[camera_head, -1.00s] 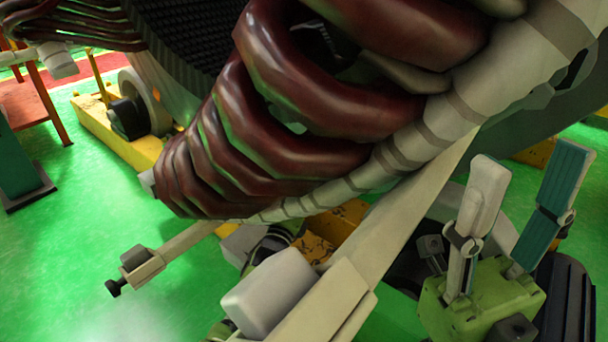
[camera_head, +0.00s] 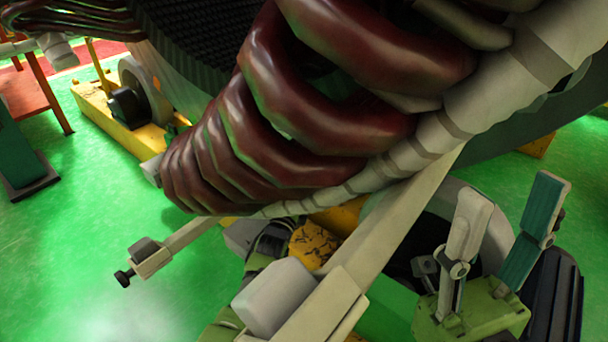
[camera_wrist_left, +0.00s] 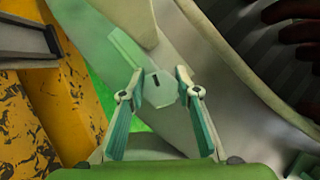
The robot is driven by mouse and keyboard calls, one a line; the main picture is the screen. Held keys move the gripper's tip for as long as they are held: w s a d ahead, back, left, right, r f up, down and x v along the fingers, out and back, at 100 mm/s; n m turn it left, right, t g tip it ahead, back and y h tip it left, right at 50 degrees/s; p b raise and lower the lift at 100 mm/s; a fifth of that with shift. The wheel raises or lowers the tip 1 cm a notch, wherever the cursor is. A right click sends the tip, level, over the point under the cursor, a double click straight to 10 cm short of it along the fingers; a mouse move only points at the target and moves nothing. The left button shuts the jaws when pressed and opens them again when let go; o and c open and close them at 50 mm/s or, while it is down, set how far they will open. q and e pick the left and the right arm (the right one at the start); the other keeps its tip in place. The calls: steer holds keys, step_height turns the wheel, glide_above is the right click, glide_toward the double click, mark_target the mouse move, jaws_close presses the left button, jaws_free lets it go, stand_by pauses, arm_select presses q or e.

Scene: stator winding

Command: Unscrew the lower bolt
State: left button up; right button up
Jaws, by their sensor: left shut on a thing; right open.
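My right gripper (camera_head: 507,222) shows in the head view at the lower right, its two fingers spread and empty. A long pale bar (camera_head: 190,238) runs below the dark red coils. A black bolt (camera_head: 124,278) sticks out of its left end, apart from my right gripper. My left gripper (camera_wrist_left: 160,84) shows in the left wrist view, its fingers shut on a pale angular piece (camera_wrist_left: 162,92) with a small dark slot. I cannot tell whether this piece is the lower bolt. In the head view the left fingertips are hidden behind the bar.
The dark red stator coils (camera_head: 270,130) fill the upper middle, close above the bar. A yellow base with a grey wheel (camera_head: 140,90) stands at the upper left. The green floor (camera_head: 70,250) at the left is clear. Yellow worn metal (camera_wrist_left: 50,120) lies beside my left gripper.

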arm_select(q)
steer(key=o, duration=1.1)
steer(key=v, duration=1.2)
